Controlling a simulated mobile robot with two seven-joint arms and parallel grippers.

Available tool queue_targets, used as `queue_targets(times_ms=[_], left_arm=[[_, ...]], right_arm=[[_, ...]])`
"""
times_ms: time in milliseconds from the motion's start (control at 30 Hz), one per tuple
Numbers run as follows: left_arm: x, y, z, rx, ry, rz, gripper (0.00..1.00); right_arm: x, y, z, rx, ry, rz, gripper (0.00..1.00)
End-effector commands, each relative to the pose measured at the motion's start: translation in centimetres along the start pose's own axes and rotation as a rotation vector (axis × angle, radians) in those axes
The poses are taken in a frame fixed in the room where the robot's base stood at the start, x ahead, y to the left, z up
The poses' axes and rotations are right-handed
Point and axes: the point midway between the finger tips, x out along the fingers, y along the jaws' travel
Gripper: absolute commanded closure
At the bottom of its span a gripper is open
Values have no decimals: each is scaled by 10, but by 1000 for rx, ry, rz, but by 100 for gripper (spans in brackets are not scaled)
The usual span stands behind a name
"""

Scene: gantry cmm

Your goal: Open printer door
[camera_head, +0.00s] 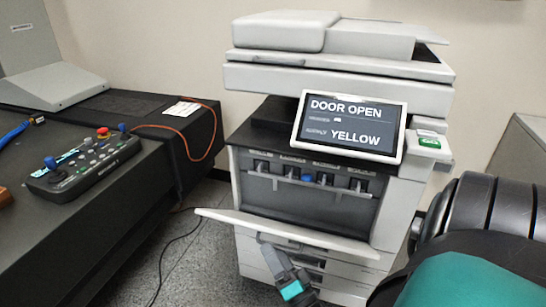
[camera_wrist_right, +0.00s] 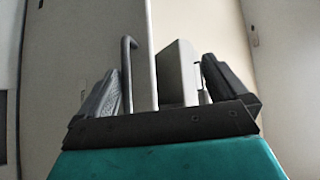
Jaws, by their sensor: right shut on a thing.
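The printer (camera_head: 340,75) stands in the middle of the head view, and its screen (camera_head: 350,126) reads "DOOR OPEN" and "YELLOW". The front printer door (camera_head: 300,234) is swung down and sticks out toward me, showing the dark inside with a row of toner slots (camera_head: 310,178). My right gripper (camera_head: 268,245) is at the underside of the door near its front edge, shut on it. In the right wrist view the fingers (camera_wrist_right: 163,80) stand on both sides of a light panel and a grey block; which part they touch is hard to tell. My left gripper is not in view.
A dark table (camera_head: 110,185) at the left carries a control box (camera_head: 85,163) with joysticks and a red button. An orange cable (camera_head: 175,128) hangs over its edge. Paper drawers (camera_head: 330,270) lie below the door. Grey floor shows between table and printer.

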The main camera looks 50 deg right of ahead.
Motion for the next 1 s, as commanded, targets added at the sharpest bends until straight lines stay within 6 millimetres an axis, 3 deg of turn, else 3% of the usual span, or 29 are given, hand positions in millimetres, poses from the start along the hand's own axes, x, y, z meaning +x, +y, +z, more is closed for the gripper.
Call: queue_targets(times_ms=[567,600,633,667,1000], left_arm=[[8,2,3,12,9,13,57],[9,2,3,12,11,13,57],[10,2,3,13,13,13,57],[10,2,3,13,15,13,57],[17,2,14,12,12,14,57]], right_arm=[[-44,4,1,-1,5,-22,25],[-46,5,1,-1,4,-21,31],[-48,5,1,0,5,-22,55],[-50,6,1,0,5,-23,63],[-72,14,0,-1,7,-18,63]])
